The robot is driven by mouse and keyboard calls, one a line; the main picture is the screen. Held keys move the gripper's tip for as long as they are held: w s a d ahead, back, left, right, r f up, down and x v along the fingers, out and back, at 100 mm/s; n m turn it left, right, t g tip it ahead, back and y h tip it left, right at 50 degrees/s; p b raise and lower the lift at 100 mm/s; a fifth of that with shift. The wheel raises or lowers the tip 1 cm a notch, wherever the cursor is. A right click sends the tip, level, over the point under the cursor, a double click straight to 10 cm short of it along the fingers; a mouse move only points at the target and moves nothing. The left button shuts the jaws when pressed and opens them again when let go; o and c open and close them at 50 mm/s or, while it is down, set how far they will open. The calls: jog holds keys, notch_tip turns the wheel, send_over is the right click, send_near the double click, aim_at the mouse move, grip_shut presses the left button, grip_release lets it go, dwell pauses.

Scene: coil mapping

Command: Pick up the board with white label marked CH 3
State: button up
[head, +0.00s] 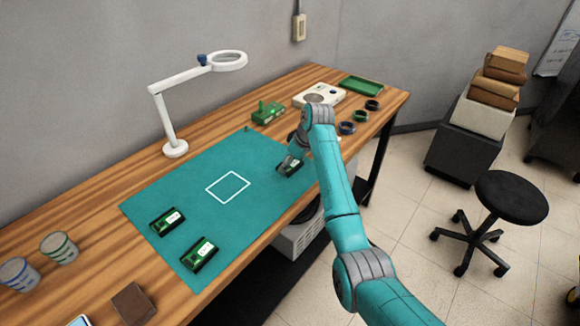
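Three green boards with white labels lie on the teal mat (190,185). One board (167,221) is near the mat's left edge, and another board (199,254) is at the front left corner. The third board (293,168) is at the mat's right side, partly hidden by my gripper (286,164). My gripper points down right at this third board. I cannot tell whether its fingers touch the board or how far they are apart. The label writing is too small to read, so I cannot tell which board is CH 3.
A white outlined square (228,187) on the mat is empty. A magnifier lamp (170,110) stands behind the mat. A green device (268,112), a white instrument (318,96), a green tray (361,86) and dark rings (360,115) are at the right. Two cups (59,248) stand at the left.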

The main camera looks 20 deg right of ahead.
jog(key=shift+c, duration=1.4)
